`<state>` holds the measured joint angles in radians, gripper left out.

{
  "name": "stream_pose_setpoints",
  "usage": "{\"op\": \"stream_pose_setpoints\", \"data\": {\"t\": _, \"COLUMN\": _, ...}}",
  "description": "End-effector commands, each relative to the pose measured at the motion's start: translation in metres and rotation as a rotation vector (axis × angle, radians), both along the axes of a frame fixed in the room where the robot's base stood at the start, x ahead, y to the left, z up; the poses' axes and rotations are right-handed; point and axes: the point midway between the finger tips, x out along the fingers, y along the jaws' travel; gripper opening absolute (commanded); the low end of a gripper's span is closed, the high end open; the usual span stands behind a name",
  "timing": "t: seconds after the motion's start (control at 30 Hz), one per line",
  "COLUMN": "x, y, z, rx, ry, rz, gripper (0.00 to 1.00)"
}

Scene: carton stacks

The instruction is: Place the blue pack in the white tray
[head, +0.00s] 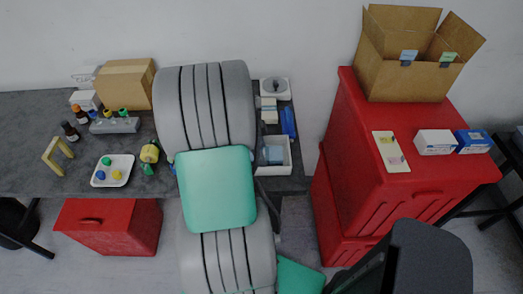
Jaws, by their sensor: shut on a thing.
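My gripper is not in view; my grey and green arm covers the middle of the picture and hides part of the table. A shallow white tray (99,181) sits on the dark table at left, with small blue, green and yellow items in it. A deeper white bin (288,170) stands right of my arm and holds a pale bluish item (272,154). A blue box with white marks (473,141) lies on the red cabinet at right. A blue object (288,122) lies above the bin. I cannot tell which is the blue pack.
Bottles, a cardboard box (124,85) and a yellow frame (58,155) crowd the table's left. The red cabinet (345,130) carries an open carton (408,75), a white box (435,142) and a cream board (390,152). A dark grey rounded shape (430,260) stands in front.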

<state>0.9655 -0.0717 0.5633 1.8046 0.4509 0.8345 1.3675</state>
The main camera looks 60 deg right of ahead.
Motion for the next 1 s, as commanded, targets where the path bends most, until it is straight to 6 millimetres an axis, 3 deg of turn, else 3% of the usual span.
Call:
{"op": "stream_pose_setpoints", "data": {"t": 0.03, "x": 0.000, "y": 0.000, "z": -0.003, "rx": 0.000, "ry": 0.000, "rz": 0.000, "gripper": 0.00}}
{"op": "stream_pose_setpoints", "data": {"t": 0.07, "x": 0.000, "y": 0.000, "z": -0.002, "rx": 0.000, "ry": 0.000, "rz": 0.000, "gripper": 0.55}}
{"op": "stream_pose_setpoints", "data": {"t": 0.3, "x": 0.000, "y": 0.000, "z": -0.001, "rx": 0.000, "ry": 0.000, "rz": 0.000, "gripper": 0.74}}
{"op": "stream_pose_setpoints", "data": {"t": 0.67, "x": 0.002, "y": 0.000, "z": 0.009, "rx": -0.003, "ry": -0.002, "rz": 0.001, "gripper": 0.74}}
{"op": "stream_pose_setpoints", "data": {"t": 1.0, "x": 0.025, "y": 0.011, "z": 0.087, "rx": -0.004, "ry": -0.003, "rz": 0.002, "gripper": 0.74}}
